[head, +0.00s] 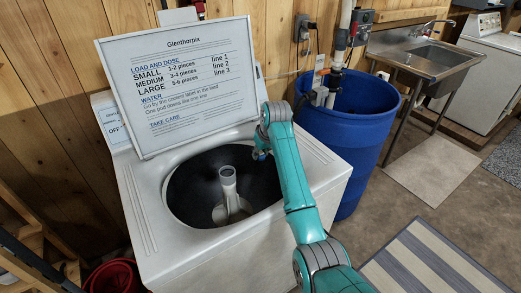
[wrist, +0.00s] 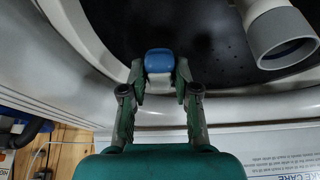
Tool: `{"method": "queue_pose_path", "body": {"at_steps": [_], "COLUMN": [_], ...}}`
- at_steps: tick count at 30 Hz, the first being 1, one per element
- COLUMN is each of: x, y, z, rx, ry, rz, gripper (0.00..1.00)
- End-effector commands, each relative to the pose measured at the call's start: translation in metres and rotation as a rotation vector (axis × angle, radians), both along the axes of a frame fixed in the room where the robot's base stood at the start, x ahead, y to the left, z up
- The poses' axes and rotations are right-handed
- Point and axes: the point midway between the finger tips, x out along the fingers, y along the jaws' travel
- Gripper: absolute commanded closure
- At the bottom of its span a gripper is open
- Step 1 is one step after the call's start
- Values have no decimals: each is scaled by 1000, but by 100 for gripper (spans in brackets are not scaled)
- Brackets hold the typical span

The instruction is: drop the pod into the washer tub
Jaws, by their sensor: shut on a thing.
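A small blue and white pod (wrist: 159,61) is between the fingertips of my gripper (wrist: 160,82) in the wrist view. My gripper is shut on it. The dark washer tub (wrist: 205,45) lies behind the pod in that view. In the head view the open washer tub (head: 185,187) sits in the white washer (head: 240,255). My gripper (head: 260,153) is at the tub's back right side, partly hidden by my teal arm. The pod is too small there to make out clearly.
A pale agitator (head: 229,190) stands in the tub's middle; it also shows in the wrist view (wrist: 278,30). A framed instruction sign (head: 182,85) leans at the washer's back. A blue barrel (head: 355,135) stands to the right, with a steel sink (head: 430,60) beyond.

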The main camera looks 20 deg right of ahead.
Motion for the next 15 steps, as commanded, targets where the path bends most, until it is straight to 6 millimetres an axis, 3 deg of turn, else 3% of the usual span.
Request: {"method": "queue_pose_path", "body": {"at_steps": [4,5,8,15], "x": [0,0,0,0], "y": [0,0,0,0], "z": [0,0,0,0], "rx": [0,0,0,0], "ry": [0,0,0,0], "rz": [0,0,0,0], "gripper": [94,62,41,41]}}
